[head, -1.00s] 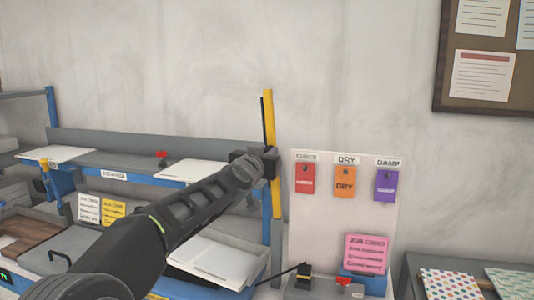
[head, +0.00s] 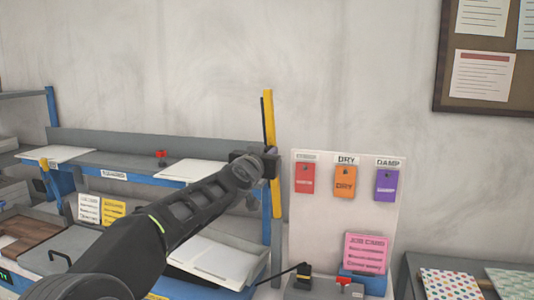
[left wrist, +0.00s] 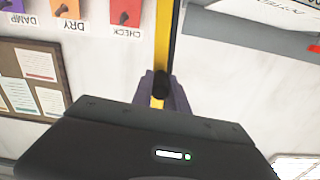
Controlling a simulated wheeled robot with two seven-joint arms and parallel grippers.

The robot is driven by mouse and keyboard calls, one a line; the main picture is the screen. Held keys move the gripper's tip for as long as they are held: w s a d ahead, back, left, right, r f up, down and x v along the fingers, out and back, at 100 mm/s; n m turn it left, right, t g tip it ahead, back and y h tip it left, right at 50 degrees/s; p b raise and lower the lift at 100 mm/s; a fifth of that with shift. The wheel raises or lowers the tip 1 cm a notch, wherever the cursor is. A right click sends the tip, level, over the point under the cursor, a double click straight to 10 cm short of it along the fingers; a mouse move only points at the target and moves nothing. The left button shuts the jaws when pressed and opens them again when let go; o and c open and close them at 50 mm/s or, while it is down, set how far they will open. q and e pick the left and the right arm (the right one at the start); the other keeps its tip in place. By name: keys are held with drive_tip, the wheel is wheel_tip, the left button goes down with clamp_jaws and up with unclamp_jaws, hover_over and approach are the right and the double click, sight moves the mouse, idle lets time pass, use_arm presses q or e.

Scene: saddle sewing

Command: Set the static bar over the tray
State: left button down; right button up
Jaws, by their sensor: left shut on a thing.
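The static bar is a long yellow bar (head: 269,122) with a thin dark strip along one side. It stands nearly upright in front of the wall, beside the right end of the shelf. My left gripper (head: 264,166) is shut on the bar, hiding a short part of it. The left wrist view shows the yellow bar (left wrist: 163,45) running between the dark fingers (left wrist: 162,88). A shallow tray (head: 245,284) with white sheets sits on the blue bench below, partly hidden by my arm. My right gripper is not in view.
A white board (head: 325,228) with red, orange and purple tags stands right of the bar. A pink job card (head: 367,253) is below. White panels (head: 192,170) and a red-knobbed part (head: 161,157) lie on the grey shelf. Wall space above is clear.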

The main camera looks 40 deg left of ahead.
use_arm(q)
drive_tip(key=shift+a+f, duration=0.1)
drive_tip(key=shift+a, duration=0.05)
drive_tip(key=s+a+f+n+b, duration=0.2)
drive_tip(key=a+f+n+b, duration=0.2)
drive_tip(key=a+b, duration=0.25)
drive_tip(key=s+a+f+n+b, duration=0.3)
drive_tip(key=a+n+b, duration=0.25)
drive_tip(key=b, duration=0.25)
drive_tip(key=a+f+n+b, duration=0.2)
drive_tip(key=f+n+b, duration=0.1)
drive_tip(key=f+b, duration=0.2)
drive_tip(key=s+a+f+n+b, duration=0.1)
drive_tip(key=a+f+n+b, duration=0.2)
drive_tip(key=f+b, duration=0.3)
wheel_tip(320, 180, down, 2)
drive_tip(key=shift+f, duration=0.25)
drive_tip(key=c, duration=1.4)
unclamp_jaws()
drive_tip(key=shift+o, duration=0.5)
drive_tip(key=shift+r, duration=0.2)
